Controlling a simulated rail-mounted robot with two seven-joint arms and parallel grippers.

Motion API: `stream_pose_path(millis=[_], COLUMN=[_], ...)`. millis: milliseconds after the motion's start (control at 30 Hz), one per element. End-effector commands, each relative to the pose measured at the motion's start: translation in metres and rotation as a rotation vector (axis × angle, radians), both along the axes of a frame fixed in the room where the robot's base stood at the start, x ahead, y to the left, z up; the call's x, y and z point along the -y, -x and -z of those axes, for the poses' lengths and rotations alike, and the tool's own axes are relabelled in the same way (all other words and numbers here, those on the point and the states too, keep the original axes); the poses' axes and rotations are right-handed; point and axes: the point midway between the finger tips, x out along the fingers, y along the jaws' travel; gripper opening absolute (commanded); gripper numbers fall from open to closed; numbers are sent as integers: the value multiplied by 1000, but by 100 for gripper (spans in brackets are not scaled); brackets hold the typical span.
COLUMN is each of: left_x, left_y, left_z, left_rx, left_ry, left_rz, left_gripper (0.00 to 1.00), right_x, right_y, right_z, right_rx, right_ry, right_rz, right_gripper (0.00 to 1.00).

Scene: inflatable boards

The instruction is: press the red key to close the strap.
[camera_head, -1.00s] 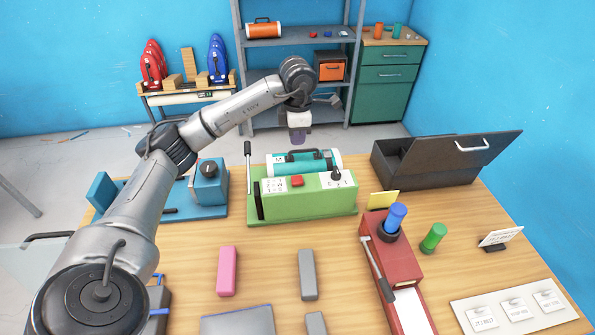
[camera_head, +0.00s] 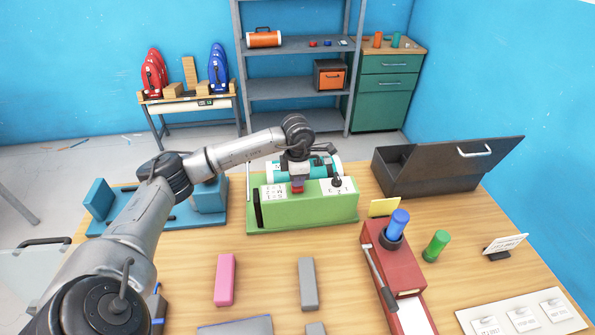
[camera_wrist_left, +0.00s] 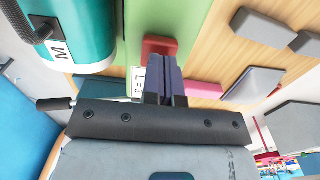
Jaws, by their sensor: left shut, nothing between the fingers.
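The red key (camera_head: 298,187) sits on top of the green box (camera_head: 310,211), between two white label plates. It shows as a red block in the left wrist view (camera_wrist_left: 160,46). My left gripper (camera_head: 298,179) points down at the key with its fingers shut and empty. In the left wrist view its dark fingertips (camera_wrist_left: 163,62) reach the key's near edge; I cannot tell whether they press it. A teal cylinder (camera_head: 327,169) with white ends and a dark handle lies behind the box, partly hidden by my gripper. I cannot make out a strap. My right gripper is not in view.
A black knob (camera_head: 337,183) stands right of the key. A blue device (camera_head: 208,196) is at left, an open dark case (camera_head: 425,173) at right. A red box (camera_head: 395,262) with a blue cylinder (camera_head: 398,223) stands at front right. Pink (camera_head: 225,280) and grey (camera_head: 307,284) blocks lie in front.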

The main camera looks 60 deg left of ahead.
Motion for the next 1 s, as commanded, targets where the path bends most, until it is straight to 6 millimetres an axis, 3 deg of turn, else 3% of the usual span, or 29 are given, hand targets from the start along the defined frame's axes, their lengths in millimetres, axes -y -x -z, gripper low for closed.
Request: stream_pose_path(millis=[533, 733, 1000], left_x=[0, 0, 1], left_y=[0, 0, 1], left_z=[8, 30, 35], left_rx=[-1, -2, -9], left_ry=[0, 0, 0], left_rz=[0, 0, 0], left_gripper=[0, 0, 0], right_x=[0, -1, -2], right_y=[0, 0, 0], right_z=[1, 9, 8], right_rx=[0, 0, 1], right_ry=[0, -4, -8], right_rz=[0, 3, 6], right_gripper=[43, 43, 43])
